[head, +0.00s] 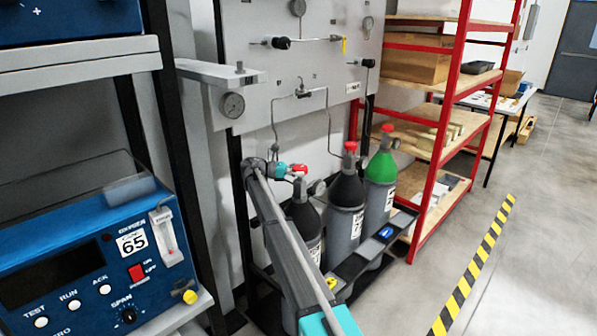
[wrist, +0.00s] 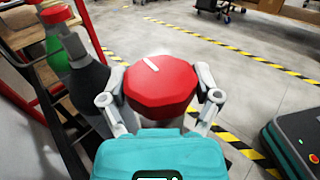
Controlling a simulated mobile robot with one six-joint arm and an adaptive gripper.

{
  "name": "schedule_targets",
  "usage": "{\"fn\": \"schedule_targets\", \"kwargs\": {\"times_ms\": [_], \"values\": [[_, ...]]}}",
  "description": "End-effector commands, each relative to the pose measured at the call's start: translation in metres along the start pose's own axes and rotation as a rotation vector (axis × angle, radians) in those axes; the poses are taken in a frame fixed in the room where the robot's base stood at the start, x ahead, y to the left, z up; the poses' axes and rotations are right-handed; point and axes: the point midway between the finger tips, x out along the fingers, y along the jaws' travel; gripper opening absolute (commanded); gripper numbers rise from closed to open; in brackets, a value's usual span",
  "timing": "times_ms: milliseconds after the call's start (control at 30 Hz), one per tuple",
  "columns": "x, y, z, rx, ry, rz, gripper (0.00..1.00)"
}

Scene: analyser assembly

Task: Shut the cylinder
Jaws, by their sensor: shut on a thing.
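The nearest gas cylinder (head: 303,218) is grey with a black shoulder and stands upright at the left of a row of three. Its red valve knob (head: 300,168) shows at the top, beside my gripper (head: 281,169). In the wrist view, the red faceted knob (wrist: 160,82) fills the middle, with a white mark on its top face pointing to the upper left. My gripper (wrist: 163,98) is shut on this knob, one finger on each side. The cylinder body below the knob is hidden in the wrist view.
A black-shouldered cylinder (head: 346,190) and a green one (head: 381,170), both red-capped, stand close to the right. A panel with gauges (head: 300,70) is behind. A blue analyser (head: 90,255) is at left, a red shelf (head: 455,90) at right.

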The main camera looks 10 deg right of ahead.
Motion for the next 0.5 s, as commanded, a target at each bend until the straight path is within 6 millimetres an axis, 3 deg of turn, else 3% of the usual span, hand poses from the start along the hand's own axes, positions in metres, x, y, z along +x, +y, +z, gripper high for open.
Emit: {"fn": "schedule_targets", "kwargs": {"times_ms": [100,133,200,500], "values": [[0.0024,-0.0035,-0.0012,-0.003,0.004,-0.008,0.33],[0.0024,-0.0035,-0.0012,-0.003,0.004,-0.008,0.84],[0.0022,-0.0035,-0.0012,-0.003,0.004,-0.007,0.97],[0.0010,-0.0016,-0.0006,-0.002,0.002,-0.003,1.00]]}}
